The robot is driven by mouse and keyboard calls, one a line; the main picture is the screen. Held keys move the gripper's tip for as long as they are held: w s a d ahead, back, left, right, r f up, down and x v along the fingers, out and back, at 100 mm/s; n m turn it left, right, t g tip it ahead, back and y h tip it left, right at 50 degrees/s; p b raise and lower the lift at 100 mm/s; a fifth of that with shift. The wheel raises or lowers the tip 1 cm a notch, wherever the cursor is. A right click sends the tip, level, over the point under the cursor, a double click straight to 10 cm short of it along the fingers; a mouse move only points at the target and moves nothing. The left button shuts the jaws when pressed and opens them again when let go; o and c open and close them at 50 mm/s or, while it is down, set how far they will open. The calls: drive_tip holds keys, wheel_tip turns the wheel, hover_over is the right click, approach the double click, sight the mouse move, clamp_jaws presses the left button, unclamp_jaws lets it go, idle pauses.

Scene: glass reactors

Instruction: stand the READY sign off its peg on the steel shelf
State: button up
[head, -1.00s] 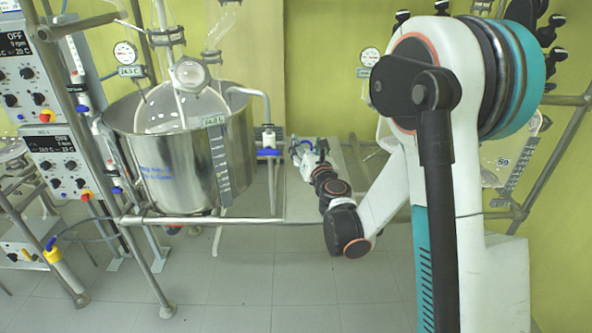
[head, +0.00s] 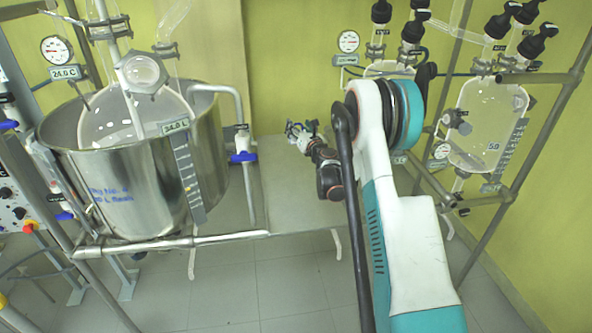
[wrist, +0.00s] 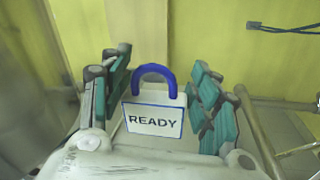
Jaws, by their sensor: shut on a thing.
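The READY sign (wrist: 153,118) is a white plate with a blue border and a thick blue loop on top. It stands upright between the teal-padded fingers of my gripper (wrist: 160,104), which is shut on it, in the wrist view. In the head view my gripper (head: 301,129) is small, over the back part of the steel shelf (head: 300,195), a flat grey plate right of the big vessel. The sign is too small to make out there. I cannot tell whether its lower edge touches the shelf.
The large steel vessel (head: 130,190) with glassware stands left of the shelf, with a pipe and blue-handled valve (head: 243,156) at its right side. A glass reactor (head: 485,125) hangs in a pipe frame at the right. The shelf's front part is bare.

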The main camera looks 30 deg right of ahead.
wheel_tip(320, 180, down, 18)
drive_tip(key=b, duration=0.5)
drive_tip(key=shift+r+b, duration=0.15)
drive_tip(key=shift+b, duration=0.2)
drive_tip(key=shift+r, duration=0.1)
drive_tip(key=o, duration=1)
drive_tip(key=shift+o, duration=0.2)
